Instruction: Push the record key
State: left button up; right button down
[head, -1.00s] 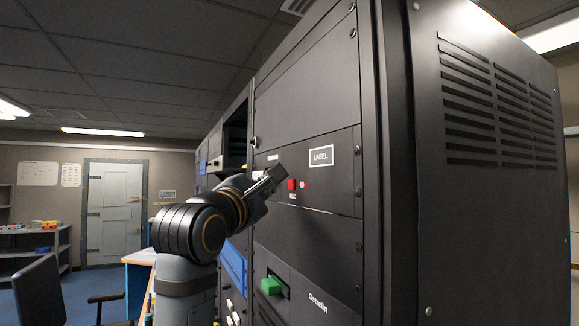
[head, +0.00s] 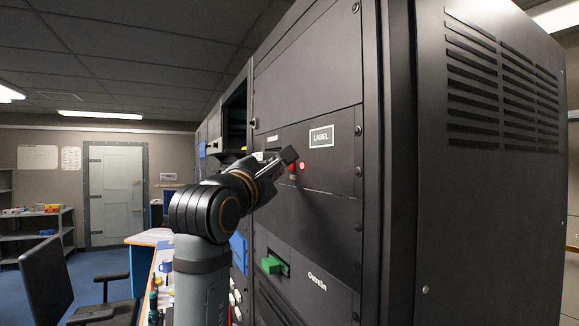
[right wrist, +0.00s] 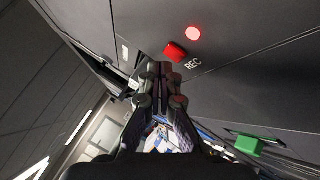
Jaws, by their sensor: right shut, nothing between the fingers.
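The red record key (right wrist: 175,52), marked REC, sits on the dark console panel, and a round red lamp (right wrist: 193,33) beside it is lit. In the head view the key (head: 292,170) is partly hidden by my gripper, and the lamp (head: 303,166) shows just to its right. My right gripper (head: 289,155) is shut and empty, its tips close in front of the key. In the right wrist view the gripper (right wrist: 160,68) ends just below and left of the key. I cannot tell whether they touch. My left gripper is not in view.
A white-framed LABEL plate (head: 321,136) is up and right of the key. A green handle (head: 273,265) sticks out lower on the rack. A chair (head: 47,285) and a desk (head: 149,238) stand at the left. The panel right of the lamp is clear.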

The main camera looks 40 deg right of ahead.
jog(key=shift+d, duration=0.1)
dwell(0.6)
jog(key=shift+s+d, duration=0.1)
jog(key=shift+d, duration=0.25)
jog(key=shift+d+p, duration=0.15)
jog(key=shift+p, duration=0.15)
dwell(0.3)
jog(key=shift+a, duration=0.65)
jog(key=shift+a, duration=0.1)
jog(key=a+b, duration=0.2)
jog(key=w+a+b, duration=0.1)
jog(key=b, duration=0.1)
jog(key=a+b, duration=0.2)
jog(key=shift+w+a, duration=0.3)
jog(key=shift+a, duration=0.05)
